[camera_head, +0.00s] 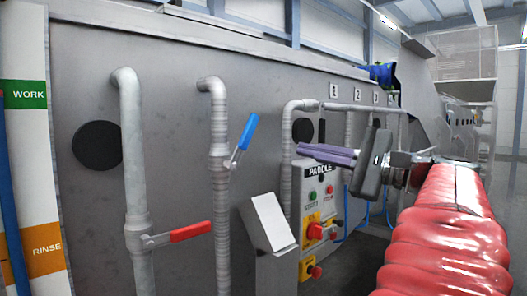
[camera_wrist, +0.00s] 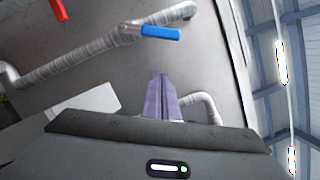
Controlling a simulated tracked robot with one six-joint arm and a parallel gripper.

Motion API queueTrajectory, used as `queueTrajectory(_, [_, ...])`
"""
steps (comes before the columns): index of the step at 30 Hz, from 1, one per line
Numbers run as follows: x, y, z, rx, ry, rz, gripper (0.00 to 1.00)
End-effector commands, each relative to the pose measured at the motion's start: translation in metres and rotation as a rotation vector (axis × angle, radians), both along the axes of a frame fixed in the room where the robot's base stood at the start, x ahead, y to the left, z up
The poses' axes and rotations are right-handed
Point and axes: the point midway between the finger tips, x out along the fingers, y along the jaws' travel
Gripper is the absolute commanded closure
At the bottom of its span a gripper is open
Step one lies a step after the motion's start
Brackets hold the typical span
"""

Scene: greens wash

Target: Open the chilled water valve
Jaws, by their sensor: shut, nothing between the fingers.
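A valve with a blue lever (camera_head: 247,132) sits on the ribbed, wrapped pipe (camera_head: 221,190). Its lever points up and slightly right, tilted off the pipe's line. No label shows on it. The blue lever also shows near the top of the wrist view (camera_wrist: 161,32). A red lever (camera_head: 190,232) on the smoother pipe (camera_head: 134,180) to the left points right, across its pipe. My gripper (camera_head: 300,151) is right of the blue lever, its purple fingers shut and empty, pointing left. In the wrist view the fingers (camera_wrist: 158,80) are below the blue lever and apart from it.
A paddle control panel (camera_head: 317,215) with buttons and a red knob is below my gripper. A slanted grey box (camera_head: 268,222) stands left of it. Another pipe (camera_head: 286,150) bends behind my fingers.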

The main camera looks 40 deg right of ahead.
Motion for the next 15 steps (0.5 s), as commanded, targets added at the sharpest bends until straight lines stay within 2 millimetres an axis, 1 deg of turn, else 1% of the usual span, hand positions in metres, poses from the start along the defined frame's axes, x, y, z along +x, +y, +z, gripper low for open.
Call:
queueTrajectory(3, [0.014, 0.005, 0.002, 0.000, 0.000, 0.004, 1.00])
queueTrajectory(15, [0.061, 0.016, 0.008, 0.000, 0.000, 0.004, 1.00])
